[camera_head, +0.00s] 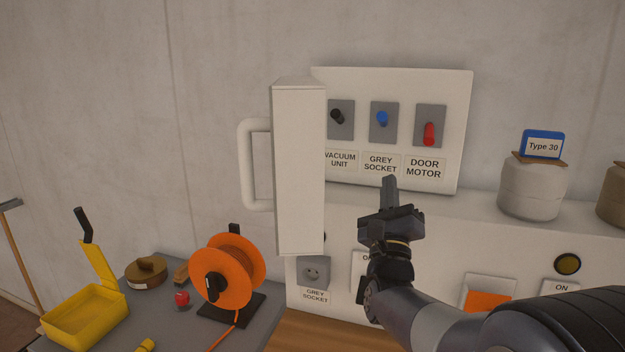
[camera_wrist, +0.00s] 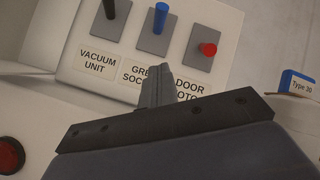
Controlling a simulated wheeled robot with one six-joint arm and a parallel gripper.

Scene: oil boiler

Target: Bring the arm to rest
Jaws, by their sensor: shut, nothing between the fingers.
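My gripper (camera_head: 389,190) is raised in front of the white switch panel (camera_head: 455,100), with its fingers together and nothing between them. In the wrist view the shut fingers (camera_wrist: 157,88) cover part of the grey socket and door motor labels. The panel carries a black switch (camera_head: 337,116), a blue switch (camera_head: 382,118) and a red switch (camera_head: 429,133). My arm comes in from the lower right. I cannot tell whether the fingertips touch the panel.
An open white door with a handle (camera_head: 252,165) stands left of the panel. An orange cable reel (camera_head: 222,275) and yellow box (camera_head: 85,315) are on the grey table at lower left.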

